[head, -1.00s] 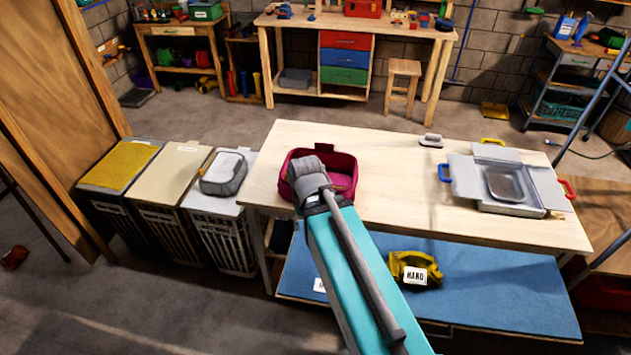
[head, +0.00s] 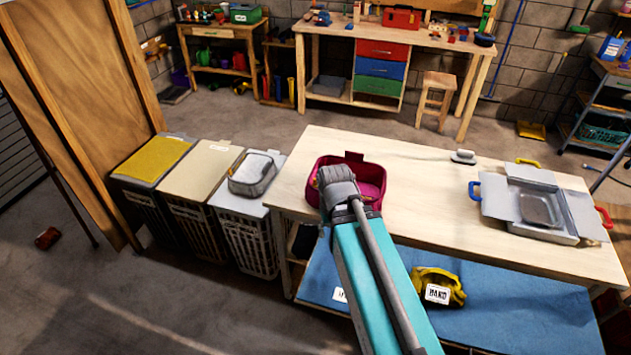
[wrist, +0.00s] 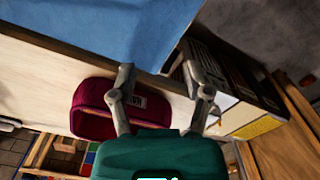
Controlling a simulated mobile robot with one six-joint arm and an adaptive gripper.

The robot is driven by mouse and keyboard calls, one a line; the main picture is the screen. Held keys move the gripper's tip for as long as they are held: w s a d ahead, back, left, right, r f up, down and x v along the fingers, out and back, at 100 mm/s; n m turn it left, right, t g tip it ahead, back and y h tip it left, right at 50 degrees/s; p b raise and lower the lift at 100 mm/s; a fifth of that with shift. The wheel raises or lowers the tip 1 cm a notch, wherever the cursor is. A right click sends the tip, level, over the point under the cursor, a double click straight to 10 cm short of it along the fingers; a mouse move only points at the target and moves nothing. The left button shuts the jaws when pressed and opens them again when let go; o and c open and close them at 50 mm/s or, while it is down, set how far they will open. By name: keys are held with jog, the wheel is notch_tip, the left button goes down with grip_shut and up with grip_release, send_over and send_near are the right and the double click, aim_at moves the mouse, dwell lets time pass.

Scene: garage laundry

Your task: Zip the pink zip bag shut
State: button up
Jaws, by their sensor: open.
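The pink zip bag (head: 376,166) stands on the left part of the pale wooden table (head: 430,210) in the head view. Its top looks open, with a lighter pink inside showing. My arm covers its front middle, so the zip and slider cannot be made out. In the wrist view the bag (wrist: 90,112) lies left of my gripper (wrist: 157,66), with a label on its side. My gripper is open and empty, its left finger passing in front of the bag's right end; contact cannot be told.
An open grey box (head: 540,208) with blue, red and yellow handles stands at the table's right. A small grey-white object (head: 463,157) lies near the back edge. Lidded hampers (head: 205,172) stand left of the table. A yellow bag (head: 437,285) sits on the blue lower surface (head: 500,320).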

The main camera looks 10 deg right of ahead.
jog(key=shift+w, duration=0.1)
jog(key=c, duration=0.3)
jog(key=shift+w, duration=0.3)
jog(key=shift+c, duration=1.2)
jog(key=w, duration=0.1)
jog(key=w+n, duration=0.1)
jog(key=w, duration=0.1)
jog(key=shift+a+r+p, duration=0.1)
jog(key=shift+r+p, duration=0.25)
grip_shut()
jog(key=w+r+n+t+y+p, duration=0.2)
jog(key=w+n, duration=0.9)
jog(key=w, duration=1.2)
notch_tip(320, 180, up, 2)
jog(key=shift+w+a+r+y+p, duration=0.2)
jog(key=shift+w+a+y+p, duration=0.1)
jog(key=shift+a+y+p, duration=0.25)
jog(key=shift+d, duration=0.1)
